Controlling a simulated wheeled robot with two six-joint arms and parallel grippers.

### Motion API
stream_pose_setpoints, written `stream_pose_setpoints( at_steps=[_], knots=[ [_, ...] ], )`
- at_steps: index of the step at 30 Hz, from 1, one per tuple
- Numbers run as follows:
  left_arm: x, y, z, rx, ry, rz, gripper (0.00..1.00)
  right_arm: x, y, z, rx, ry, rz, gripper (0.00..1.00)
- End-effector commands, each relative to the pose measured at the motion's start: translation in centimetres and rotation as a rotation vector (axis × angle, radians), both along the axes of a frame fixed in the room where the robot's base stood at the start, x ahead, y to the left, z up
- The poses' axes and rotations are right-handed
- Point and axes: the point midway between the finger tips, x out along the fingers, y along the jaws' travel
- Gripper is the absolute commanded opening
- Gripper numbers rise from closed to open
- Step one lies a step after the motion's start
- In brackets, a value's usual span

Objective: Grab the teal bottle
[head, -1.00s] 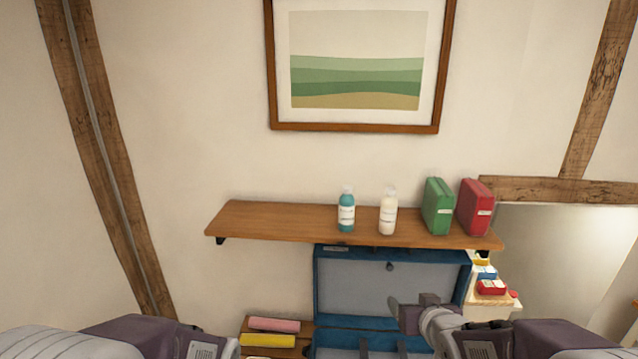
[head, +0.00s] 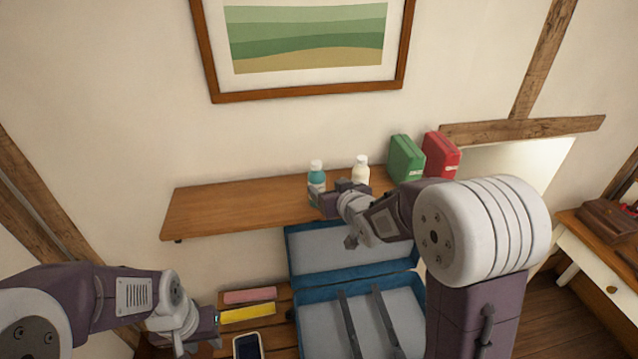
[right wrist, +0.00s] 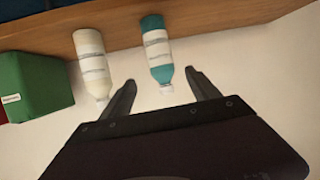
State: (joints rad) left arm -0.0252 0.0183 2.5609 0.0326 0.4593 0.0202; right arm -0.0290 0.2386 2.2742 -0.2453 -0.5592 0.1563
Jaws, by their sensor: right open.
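The teal bottle (head: 316,177), with a white cap and label, stands upright on the wooden wall shelf (head: 235,205). My right gripper (head: 322,198) is at the shelf's front edge, in front of the bottle and hiding its lower part. In the right wrist view the gripper (right wrist: 161,79) is open and empty, and the teal bottle (right wrist: 152,37) lines up between its fingertips, cap toward the palm. I cannot tell how deep the bottle sits between the fingers. My left gripper (head: 200,335) is low at the left, away from the shelf; its fingers are unclear.
A cream bottle (head: 360,172) stands close right of the teal one and also shows in the right wrist view (right wrist: 91,62). Green (head: 405,158) and red (head: 441,155) boxes stand farther right. The shelf's left half is clear. An open blue suitcase (head: 350,251) lies below.

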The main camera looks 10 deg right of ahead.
Motion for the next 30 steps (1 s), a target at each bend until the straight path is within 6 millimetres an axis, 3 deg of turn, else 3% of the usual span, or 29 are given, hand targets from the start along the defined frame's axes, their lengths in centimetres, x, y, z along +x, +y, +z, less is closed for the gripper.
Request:
stream_pose_setpoints(
  at_steps=[4,11,19,28,30],
  knots=[
    [0.0,0.0,1.1,0.0,-0.001,0.0,0.36,1.9,0.4,-0.6,0.0,0.003,0.002,0.7],
    [0.0,0.0,1.5,0.0,-0.001,0.0,0.36,2.9,0.5,-1.0,0.0,0.001,0.001,0.7],
    [0.0,0.0,3.8,0.0,-0.001,0.0,0.36,6.8,0.9,-2.4,0.0,0.002,0.001,0.7],
    [0.0,0.0,3.7,0.0,-0.001,0.0,0.36,7.4,1.0,-2.8,0.0,0.0,0.0,0.7],
    [0.0,0.0,3.7,0.0,-0.001,0.0,0.36,7.3,1.0,-2.8,0.0,0.0,0.0,0.51]
  ],
)
